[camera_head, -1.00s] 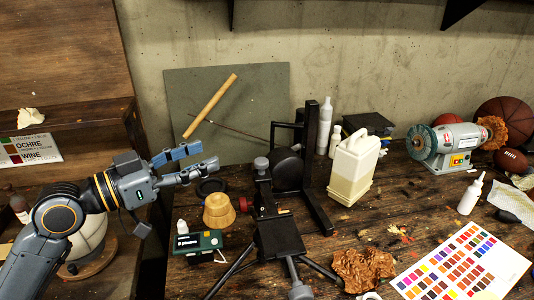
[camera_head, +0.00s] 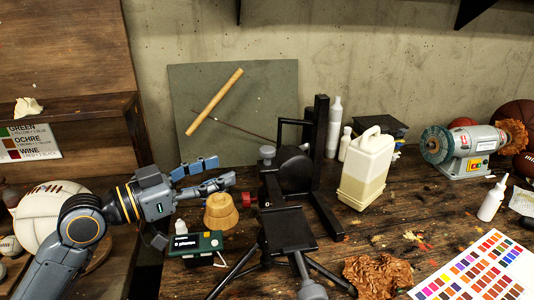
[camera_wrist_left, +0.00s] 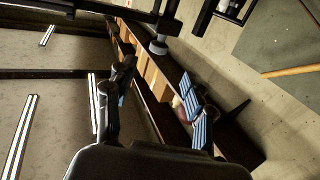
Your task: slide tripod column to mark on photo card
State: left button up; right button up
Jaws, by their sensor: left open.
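A black tripod (camera_head: 288,232) stands on the workbench in the head view, with a flat plate on top and spread legs. Its column is hard to tell apart from the black stand (camera_head: 322,170) behind it. A grey knob (camera_head: 267,152) sits at the top left of this dark assembly. No photo card with a mark can be made out for certain. My left gripper (camera_head: 222,174) is open and empty, left of the knob and apart from it. In the left wrist view its two fingers (camera_wrist_left: 152,112) are spread with nothing between them. My right gripper is not in view.
A wooden knob-shaped block (camera_head: 221,211) and a green box (camera_head: 194,244) stand below my left gripper. A cream jug (camera_head: 366,170) stands right of the stand. A colour chart (camera_head: 478,268) lies at the right front. A bench grinder (camera_head: 466,148) is farther back.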

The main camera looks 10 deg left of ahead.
aim_at(261, 155)
pick_arm(q)
jog(key=p+x, duration=0.4)
jog(key=x, duration=0.7)
jog(key=shift+d+r+p, duration=0.15)
jog(key=shift+d+p, duration=0.05)
jog(key=shift+p, duration=0.2)
jog(key=shift+w+d, duration=0.35)
jog(key=shift+w, duration=0.1)
grip_shut()
